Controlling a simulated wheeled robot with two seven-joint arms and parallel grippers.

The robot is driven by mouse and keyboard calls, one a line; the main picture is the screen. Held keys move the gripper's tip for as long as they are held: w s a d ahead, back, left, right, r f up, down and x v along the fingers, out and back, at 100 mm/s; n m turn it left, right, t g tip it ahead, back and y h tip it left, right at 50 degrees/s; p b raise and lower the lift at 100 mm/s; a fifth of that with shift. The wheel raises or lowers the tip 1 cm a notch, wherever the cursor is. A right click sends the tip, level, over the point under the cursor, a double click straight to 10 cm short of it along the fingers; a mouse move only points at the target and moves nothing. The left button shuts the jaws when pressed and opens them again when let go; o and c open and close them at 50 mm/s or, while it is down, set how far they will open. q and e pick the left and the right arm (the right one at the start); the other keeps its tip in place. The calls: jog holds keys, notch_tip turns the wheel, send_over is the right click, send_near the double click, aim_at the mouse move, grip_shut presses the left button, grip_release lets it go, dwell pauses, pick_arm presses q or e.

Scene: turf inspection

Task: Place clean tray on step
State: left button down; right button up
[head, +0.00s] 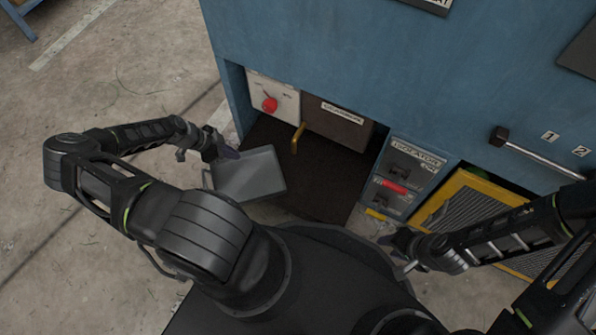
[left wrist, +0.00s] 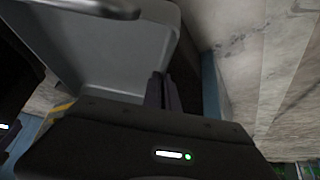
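A grey shallow tray (head: 250,178) is at the left end of the blue cabinet's recess, overlapping the dark brown surface (head: 325,185) there. It also fills the upper left of the left wrist view (left wrist: 105,50), with a bar handle at the top. My left gripper (head: 228,153) is at the tray's upper left corner. In the left wrist view its fingers (left wrist: 163,92) are close together at the tray's rim and look shut on it. I cannot tell whether the tray touches the surface below. My right gripper (head: 403,255) is low by the isolator box; its fingers are unclear.
The blue cabinet (head: 330,50) stands behind. In its recess are a white box with a red knob (head: 269,104), a brown labelled box (head: 338,122) and a yellow handle (head: 297,138). An isolator box (head: 410,170) and yellow-framed grille (head: 470,205) are right.

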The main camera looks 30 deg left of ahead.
aim_at(272, 145)
pick_arm(q)
jog(key=w+d+b, duration=0.2)
jog(key=w+d, duration=0.7)
jog(key=shift+w+d, duration=0.1)
jog(key=shift+w, duration=0.1)
jog(key=shift+w+d, duration=0.35)
jog(key=w+d+b, duration=0.1)
jog(key=w+d, duration=0.2)
jog(key=shift+a+f+b, duration=0.15)
jog(key=shift+f+b, duration=0.5)
jog(key=shift+f, duration=0.2)
jog(key=shift+r, duration=0.1)
